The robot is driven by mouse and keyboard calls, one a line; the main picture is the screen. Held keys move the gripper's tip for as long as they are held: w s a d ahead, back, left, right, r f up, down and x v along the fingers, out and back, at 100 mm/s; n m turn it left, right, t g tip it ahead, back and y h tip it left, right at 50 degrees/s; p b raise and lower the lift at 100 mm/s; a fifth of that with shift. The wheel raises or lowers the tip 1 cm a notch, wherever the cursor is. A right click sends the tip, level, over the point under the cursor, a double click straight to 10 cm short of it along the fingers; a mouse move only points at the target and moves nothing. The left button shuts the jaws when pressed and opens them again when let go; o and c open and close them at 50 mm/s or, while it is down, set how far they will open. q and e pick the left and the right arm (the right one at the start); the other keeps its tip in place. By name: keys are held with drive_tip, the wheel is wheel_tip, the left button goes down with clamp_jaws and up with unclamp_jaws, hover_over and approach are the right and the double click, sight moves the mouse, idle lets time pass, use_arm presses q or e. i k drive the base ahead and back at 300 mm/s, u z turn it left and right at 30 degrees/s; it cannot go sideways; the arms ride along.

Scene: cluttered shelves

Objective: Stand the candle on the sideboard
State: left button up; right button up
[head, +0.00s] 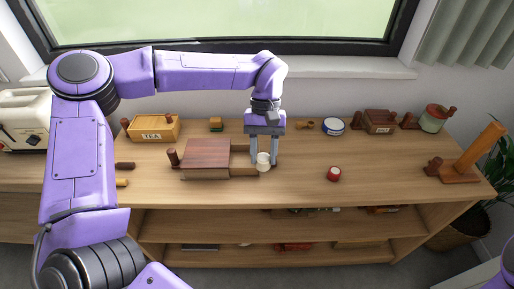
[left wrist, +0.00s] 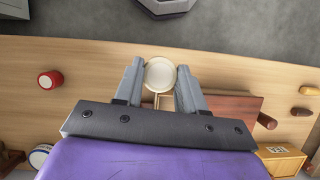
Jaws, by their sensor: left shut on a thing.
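The candle, a short cream cylinder (head: 263,158), is between the fingers of my left gripper (head: 264,160), which is shut on it. In the left wrist view the candle's round top (left wrist: 160,73) shows between the two grey fingertips (left wrist: 160,82). The candle appears upright, at the right end of a small wooden box's open drawer (head: 243,171). I cannot tell whether it touches the drawer. The sideboard (head: 300,190) is a light wood unit with open shelves below its top. My right gripper is out of view.
The brown-topped box (head: 208,153) stands just left of the candle. A red round pot (head: 334,174) is to the right, with clear top around it. A TEA box (head: 152,129), a blue-white tin (head: 333,126), a green jar (head: 433,118) and a slanted wooden stand (head: 470,160) line the back and right.

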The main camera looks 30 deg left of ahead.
sight(377, 162)
drive_tip(key=u, duration=0.1)
drive_tip(key=k, duration=0.45)
drive_tip(key=z, duration=1)
drive_tip(key=i, duration=1.4)
drive_tip(key=u, duration=0.3)
